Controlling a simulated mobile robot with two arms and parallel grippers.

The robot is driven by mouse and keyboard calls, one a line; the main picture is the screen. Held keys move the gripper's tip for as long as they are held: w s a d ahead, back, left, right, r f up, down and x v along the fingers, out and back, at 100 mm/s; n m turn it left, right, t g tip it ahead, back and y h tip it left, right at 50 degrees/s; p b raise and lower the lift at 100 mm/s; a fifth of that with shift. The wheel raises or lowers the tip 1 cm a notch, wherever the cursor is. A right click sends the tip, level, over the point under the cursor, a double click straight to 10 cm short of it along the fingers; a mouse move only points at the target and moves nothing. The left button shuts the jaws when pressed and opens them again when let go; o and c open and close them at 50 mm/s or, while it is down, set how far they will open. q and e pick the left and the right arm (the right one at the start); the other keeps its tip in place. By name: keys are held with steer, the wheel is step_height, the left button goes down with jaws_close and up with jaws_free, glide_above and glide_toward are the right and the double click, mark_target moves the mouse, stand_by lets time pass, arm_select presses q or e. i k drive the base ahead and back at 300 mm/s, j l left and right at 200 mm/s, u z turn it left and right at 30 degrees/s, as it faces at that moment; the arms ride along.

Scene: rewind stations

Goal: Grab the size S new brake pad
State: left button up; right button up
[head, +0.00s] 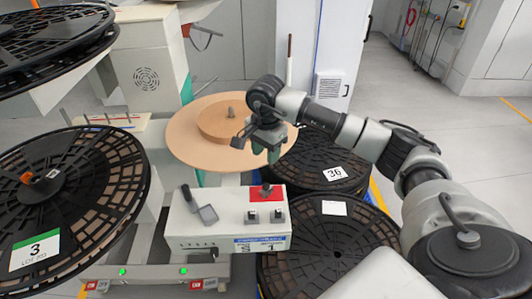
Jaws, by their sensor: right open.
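My right gripper (264,146) reaches in from the right and hangs over the round tan disc, its fingers pointing down. It is open, and I see nothing held in it. My left gripper is out of view. I cannot make out a piece that is clearly the size S new brake pad. A white control box (182,228) stands in front of the gripper, toward the camera, with a label reading S and 1 on its front. A small grey flat piece (207,214) with a dark handle shows on its top.
A tan disc (188,140) with a smaller hub lies behind the box. A large black reel (75,195) marked 3 stands at left. Black reels (325,160), one marked 36, lie at right. A white cabinet (335,50) stands behind. Grey floor is clear at the upper right.

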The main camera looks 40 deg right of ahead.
mark_target(278, 216)
steer(key=z, duration=1.15)
steer(key=i+l+u, duration=0.1)
steer(key=i+l, duration=0.05)
